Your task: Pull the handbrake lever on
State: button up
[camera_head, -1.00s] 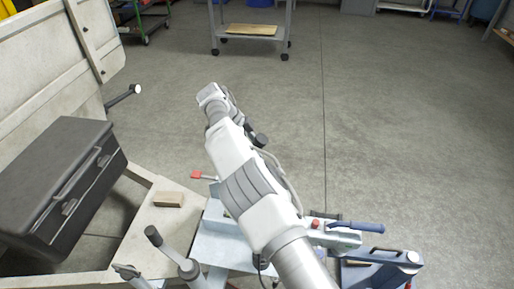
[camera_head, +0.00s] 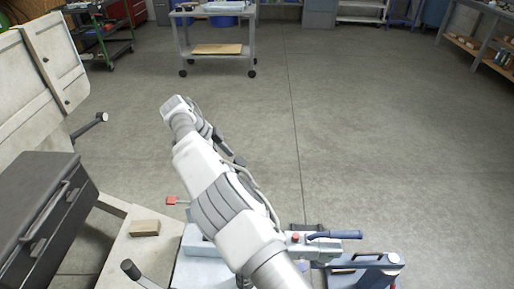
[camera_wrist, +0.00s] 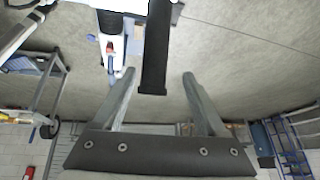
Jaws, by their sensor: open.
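In the wrist view a dark, straight bar with a squared end (camera_wrist: 156,50) reaches down between the two grey fingers of my gripper (camera_wrist: 158,74). It may be the handbrake lever's grip, but I cannot be sure. The fingers are open, with visible gaps on both sides of the bar. In the head view my arm hides the gripper and much of the trailer's front. A lever with a blue handle (camera_head: 335,235) lies nearly level beside a red knob (camera_head: 295,238). A black-gripped lever (camera_head: 131,269) slants up at the lower left.
A dark toolbox (camera_head: 35,215) and a small wooden block (camera_head: 144,228) sit on the trailer frame at left. A red-tipped rod (camera_head: 172,201) sticks out beside my arm. A grey cart (camera_head: 215,65) stands behind. The floor between is clear.

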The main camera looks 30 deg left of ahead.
jog(key=shift+w+d+r, duration=0.1)
jog(key=shift+d+r, duration=0.2)
jog(key=shift+r, duration=0.15)
jog(key=shift+w+d+r, duration=0.25)
jog(key=shift+d+r, duration=0.1)
jog(key=shift+d, duration=0.25)
jog(key=w+d+r, duration=0.3)
jog(key=d+r, duration=0.2)
jog(key=d, duration=0.4)
jog(key=shift+w+r, duration=0.3)
jog(key=shift+r, duration=0.1)
jog(key=shift+d, duration=0.1)
jog(key=d+r+n+g+y+p, duration=0.1)
jog(key=d+r+n+y+p, duration=0.15)
jog(key=d+r, duration=0.95)
jog(key=d+r+n+g+y+p, duration=0.1)
jog(key=d+r+y+p, duration=0.15)
jog(key=d+r, duration=0.95)
jog(key=s+d+r+n+t+h+p, duration=0.1)
jog(key=s+d+n+p, duration=0.4)
jog(key=s+d, duration=1.4)
jog(key=shift+s+d+r+n+t+p, duration=0.25)
jog(key=shift+s+r+n+t+p, duration=0.15)
jog(key=shift+s+r+n+t, duration=0.5)
